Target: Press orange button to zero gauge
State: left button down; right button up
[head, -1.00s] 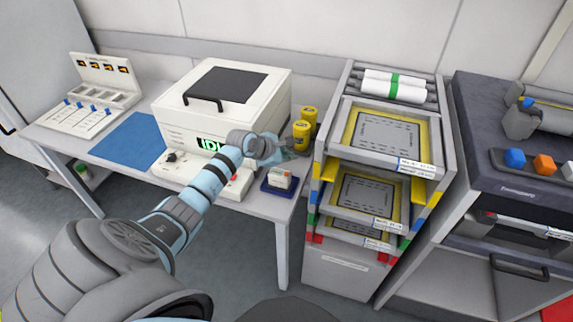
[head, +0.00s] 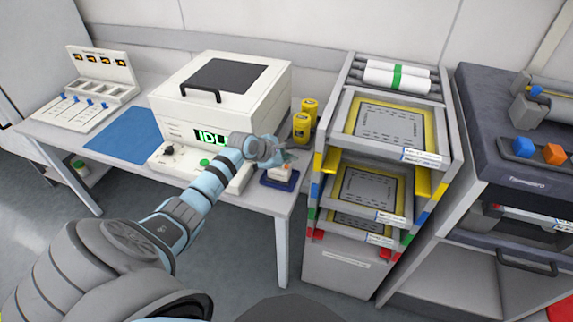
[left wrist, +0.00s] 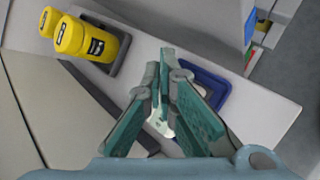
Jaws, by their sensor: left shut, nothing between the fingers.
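A small white gauge (head: 279,173) sits on a blue pad (head: 277,184) at the table's front right corner. My left gripper (head: 287,157) is shut and empty, just above the gauge and covering its upper part in the head view. I cannot tell if it touches. In the left wrist view, the shut fingers (left wrist: 165,62) point across the blue pad (left wrist: 212,84), and a piece of a white thing (left wrist: 160,122), likely the gauge, shows between them. No orange button can be made out on the gauge. My right gripper is not in view.
Yellow jars (head: 302,127) stand behind the gripper. A white machine (head: 222,95) with a green "IDL" display is to the left. A rack of trays (head: 338,150) stands right of the table. An orange block (head: 554,153) sits on a dark machine (head: 500,110) farther right.

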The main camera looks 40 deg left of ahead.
pick_arm(q)
jog(key=shift+f, duration=0.1)
dwell(0.7)
jog(key=shift+f, duration=0.3)
jog(key=shift+f, duration=0.4)
dwell(0.5)
dwell(0.3)
jog(key=shift+r+p, duration=0.8)
jog(key=shift+p, duration=0.4)
notch_tip(320, 180, up, 5)
jog(key=p, duration=0.6)
